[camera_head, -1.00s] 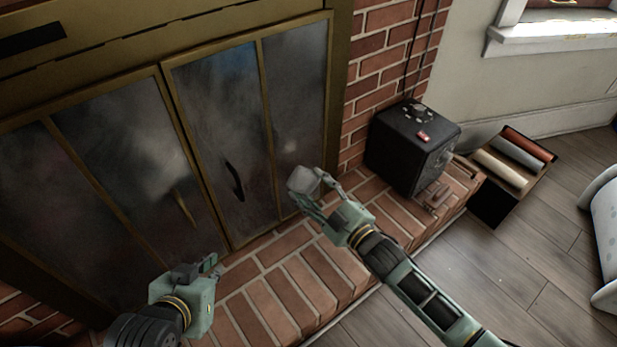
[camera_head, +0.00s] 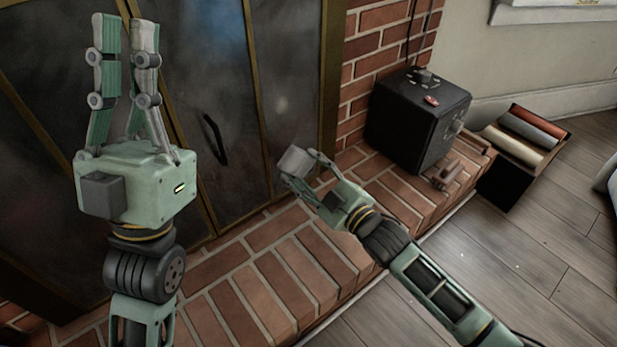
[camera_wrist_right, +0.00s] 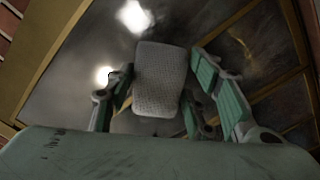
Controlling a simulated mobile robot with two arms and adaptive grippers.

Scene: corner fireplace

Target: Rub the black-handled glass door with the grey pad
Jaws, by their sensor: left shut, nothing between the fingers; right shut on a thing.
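The black-handled glass door (camera_head: 205,75) is the right door of the fireplace, smudged and brass-framed. Its curved black handle (camera_head: 215,140) is clear of both grippers. My right gripper (camera_head: 301,169) is shut on the grey pad (camera_head: 296,160), in front of the door's lower right part. In the right wrist view the textured pad (camera_wrist_right: 160,80) sits between the fingers with hazy glass behind it; I cannot tell whether it touches. My left gripper (camera_head: 127,25) is shut and empty, pointing up in front of the left glass door (camera_head: 40,130), covering part of it.
A brick hearth (camera_head: 240,290) runs below the doors. A black box-like unit (camera_head: 405,115) stands on it at the right. Beyond it is a dark crate (camera_head: 508,185) with several rolls. The wooden floor (camera_head: 500,270) at the lower right is open.

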